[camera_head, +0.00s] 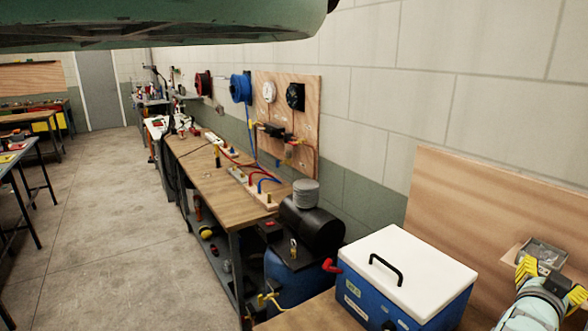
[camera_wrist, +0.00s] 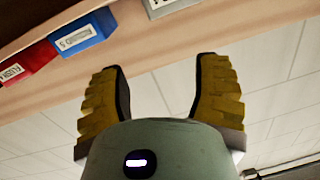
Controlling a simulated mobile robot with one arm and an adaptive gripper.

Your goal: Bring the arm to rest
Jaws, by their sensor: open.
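My gripper (camera_head: 551,282) is at the lower right of the head view, in front of a wooden wall panel (camera_head: 480,205). Its two yellow ribbed fingers are spread apart with nothing between them. In the wrist view my gripper (camera_wrist: 162,66) also shows open and empty, its fingers pointing up in the picture toward the wooden panel. My arm runs out of the head view at the lower right corner.
A small grey bin (camera_head: 543,254) hangs on the panel close behind my gripper. Red (camera_wrist: 27,66) and blue (camera_wrist: 84,34) bins show in the wrist view. A white-lidded blue box (camera_head: 405,270) stands left of my gripper. Open floor (camera_head: 120,220) lies further left.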

